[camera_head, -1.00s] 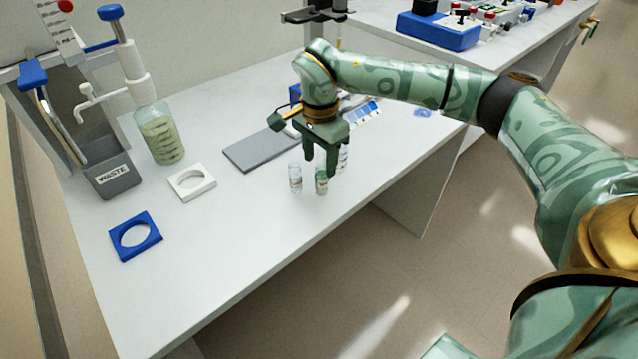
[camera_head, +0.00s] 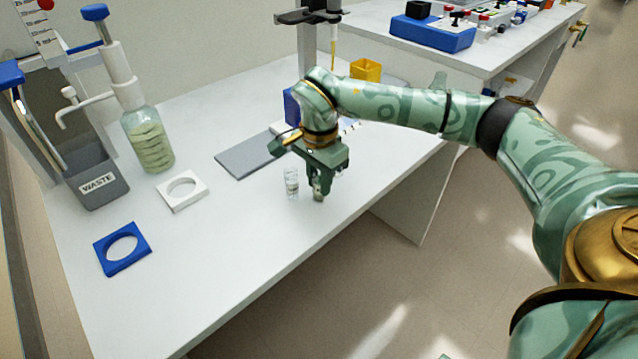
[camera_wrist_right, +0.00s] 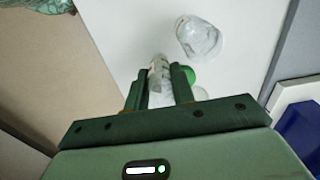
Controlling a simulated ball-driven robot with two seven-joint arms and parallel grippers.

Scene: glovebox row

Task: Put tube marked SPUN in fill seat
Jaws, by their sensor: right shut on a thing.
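My right gripper (camera_head: 318,190) is low over the table, shut on a small clear tube that shows between its fingers in the right wrist view (camera_wrist_right: 158,74). I cannot read a SPUN mark on it. Another clear tube (camera_head: 291,184) stands just left of the gripper in the head view; a clear vessel (camera_wrist_right: 198,38) shows beyond the fingers in the wrist view. A green round part (camera_wrist_right: 188,74) is partly hidden behind a finger. No seat is labelled as the fill seat; a white square ring (camera_head: 168,203) and a blue square ring (camera_head: 106,258) lie to the left. My left gripper is not in view.
A grey flat plate (camera_head: 245,157) lies behind the tubes. A bottle of green liquid (camera_head: 148,140) with a dispenser and a grey WASTE bin (camera_head: 98,187) stand at the left. A yellow block (camera_head: 365,70) is at the back. The front table strip is clear.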

